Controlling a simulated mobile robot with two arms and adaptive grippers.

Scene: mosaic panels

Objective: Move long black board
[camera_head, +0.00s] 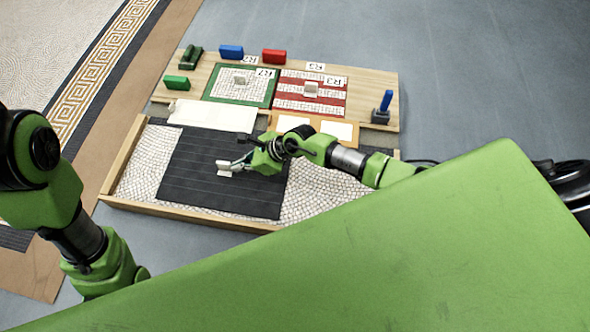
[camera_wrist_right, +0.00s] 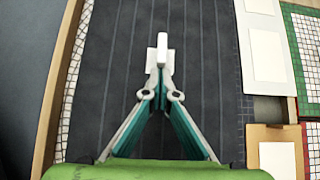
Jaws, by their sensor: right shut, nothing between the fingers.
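The long black board (camera_head: 190,175) lies in the wooden-framed tray, across the pale mosaic, and fills much of the right wrist view (camera_wrist_right: 110,70). It has thin lengthwise lines and a small white handle (camera_head: 225,174), which also shows in the wrist view (camera_wrist_right: 162,40). My right gripper (camera_head: 228,164) is over the board at the handle. Its fingers (camera_wrist_right: 161,82) are shut with nothing between them, their tips close to the handle's near side. I cannot tell whether they touch it. My left arm shows at the left, but its gripper is out of view.
The tray's wooden rim (camera_head: 190,213) surrounds the mosaic (camera_head: 315,196). Behind it a wooden board (camera_head: 370,90) carries a green-framed panel (camera_head: 214,88), a red-striped panel (camera_head: 340,100) and coloured blocks. A white panel (camera_head: 213,115) and an orange-framed panel (camera_head: 350,124) lie just behind the tray.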

